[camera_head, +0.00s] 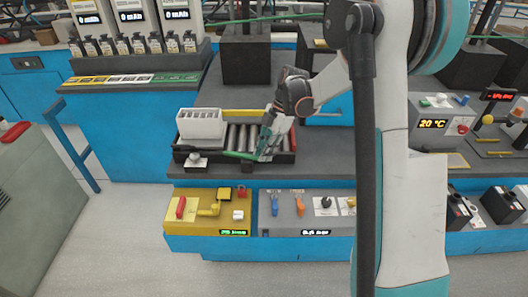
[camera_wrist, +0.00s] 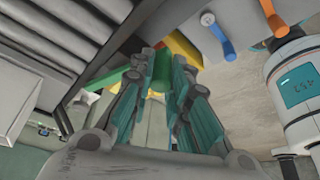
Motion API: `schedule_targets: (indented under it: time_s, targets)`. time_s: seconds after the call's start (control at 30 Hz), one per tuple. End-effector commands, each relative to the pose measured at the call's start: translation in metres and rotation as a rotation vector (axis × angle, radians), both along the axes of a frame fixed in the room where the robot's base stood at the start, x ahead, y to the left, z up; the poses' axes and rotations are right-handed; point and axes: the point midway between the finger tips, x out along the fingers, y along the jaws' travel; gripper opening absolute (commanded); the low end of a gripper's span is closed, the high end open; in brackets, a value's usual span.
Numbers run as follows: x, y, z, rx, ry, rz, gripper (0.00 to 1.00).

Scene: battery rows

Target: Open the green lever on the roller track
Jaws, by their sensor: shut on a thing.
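The roller track (camera_head: 236,138) is a dark frame with grey rollers on the workbench. The green lever (camera_head: 238,154) lies along the track's front edge, pointing left from my gripper. My gripper (camera_head: 265,153) is at the lever's right part, low over the front of the track. In the wrist view, the fingers of my gripper (camera_wrist: 163,62) are closed around the green lever (camera_wrist: 161,72). Part of the lever sticks out to the left of the fingers. The rest of it is hidden behind them.
A white slotted box (camera_head: 201,127) stands on the track's left side. A yellow panel (camera_head: 206,211) and a grey panel with blue and orange levers (camera_head: 306,214) are below at the front. Battery-like bottles (camera_head: 138,44) stand in a row at the upper left.

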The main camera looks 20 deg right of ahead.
Motion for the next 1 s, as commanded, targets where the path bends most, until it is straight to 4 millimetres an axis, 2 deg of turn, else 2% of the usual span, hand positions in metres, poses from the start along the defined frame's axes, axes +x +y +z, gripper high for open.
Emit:
schedule_targets:
  time_s: [0.5,0.53,0.6,1.0]
  targets:
    - [0.0015,-0.0010,0.0000,-0.001,-0.002,0.019,0.00]
    - [0.0015,-0.0009,0.0001,-0.001,-0.002,0.019,0.21]
    - [0.0015,-0.0009,0.0001,-0.001,-0.002,0.019,0.37]
    - [0.0014,-0.0019,0.0028,0.000,0.000,0.019,0.38]
